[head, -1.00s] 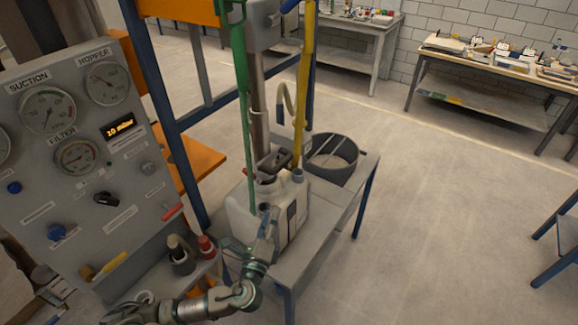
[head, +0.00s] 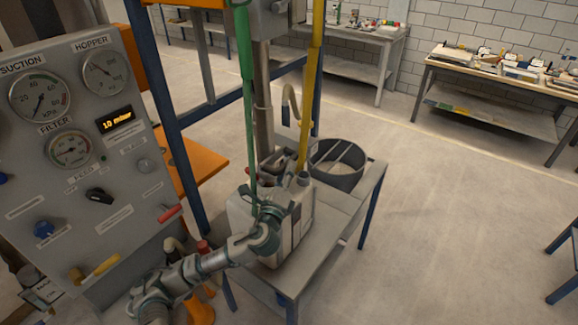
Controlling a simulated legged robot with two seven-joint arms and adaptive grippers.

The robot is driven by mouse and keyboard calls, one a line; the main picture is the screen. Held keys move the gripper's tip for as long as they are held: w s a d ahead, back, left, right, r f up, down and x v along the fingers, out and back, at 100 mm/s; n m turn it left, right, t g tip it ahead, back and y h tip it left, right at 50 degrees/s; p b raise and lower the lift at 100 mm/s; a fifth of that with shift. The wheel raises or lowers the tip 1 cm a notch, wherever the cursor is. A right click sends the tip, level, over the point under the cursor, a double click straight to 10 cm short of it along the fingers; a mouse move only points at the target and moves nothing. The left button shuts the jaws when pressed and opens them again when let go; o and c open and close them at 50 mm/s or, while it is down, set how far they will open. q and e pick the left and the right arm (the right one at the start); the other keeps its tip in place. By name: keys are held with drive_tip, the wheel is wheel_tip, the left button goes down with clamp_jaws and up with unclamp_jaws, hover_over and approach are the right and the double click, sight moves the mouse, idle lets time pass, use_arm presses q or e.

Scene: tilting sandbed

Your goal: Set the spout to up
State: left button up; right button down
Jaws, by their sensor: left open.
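A curved pale pipe (head: 289,102), which looks like the spout, stands beside the grey post behind the canister. Its upper end bends over; I cannot tell its exact setting. A whitish canister (head: 304,232) stands on the grey bench, with a green hose and a yellow hose reaching down to its top. My left gripper (head: 276,198) is open in front of the canister's upper part and hides some of it. I cannot tell whether it touches the canister. The pipe is farther back, apart from the gripper. My right gripper is not in view.
A round dark-rimmed tub (head: 337,172) stands on the bench (head: 331,222) behind the canister. A gauge panel (head: 72,166) with knobs and levers is at the left. Blue frame posts (head: 167,110) stand between them.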

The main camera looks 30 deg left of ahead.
sight(287, 152)
use_arm(q)
drive_tip(key=shift+w+a, duration=0.95)
drive_tip(key=shift+a, duration=0.05)
drive_tip(key=shift+w+a+f, duration=0.1)
drive_tip(key=shift+w+a, duration=0.1)
drive_tip(key=shift+a, duration=0.25)
drive_tip(key=shift+d, duration=0.4)
drive_tip(key=shift+d+r, duration=0.25)
drive_tip(key=shift+d, duration=0.3)
clamp_jaws()
drive_tip(key=shift+a, duration=0.2)
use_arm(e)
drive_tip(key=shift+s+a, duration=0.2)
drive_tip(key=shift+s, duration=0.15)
